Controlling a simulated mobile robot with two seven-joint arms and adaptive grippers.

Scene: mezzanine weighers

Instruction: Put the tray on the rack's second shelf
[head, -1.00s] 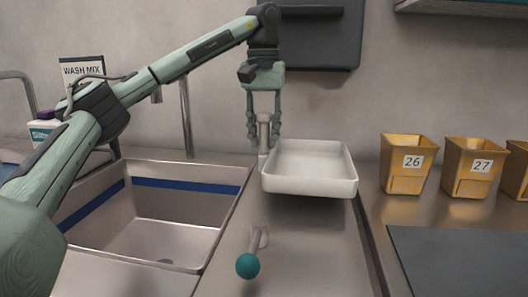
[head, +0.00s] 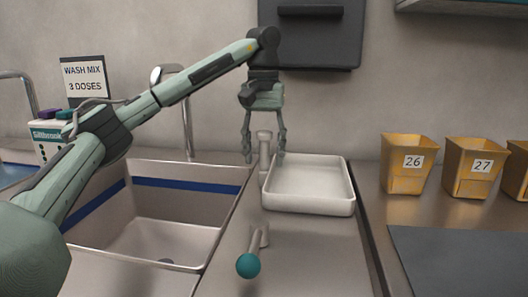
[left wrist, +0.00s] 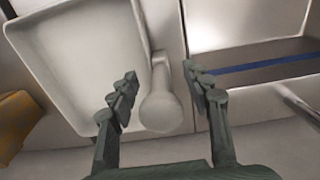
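The white tray (head: 308,203) sits on the steel counter right of the sink. A pale upright handle with a round knob (head: 264,135) stands at its left side. My left gripper (head: 264,158) points down with its fingers apart, one on each side of this handle. In the left wrist view the knob (left wrist: 160,110) lies between the open fingers, with gaps on both sides, and the tray (left wrist: 92,60) is beside it. My right gripper is not in view. No rack shows in these frames.
A lever with a teal ball (head: 248,265) stands on the counter in front of the tray. The sink (head: 150,225) is to the left. Yellow bins marked 26 (head: 405,180) and 27 (head: 470,185) stand to the right, behind a dark mat (head: 465,262). A dark panel (head: 310,40) hangs above.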

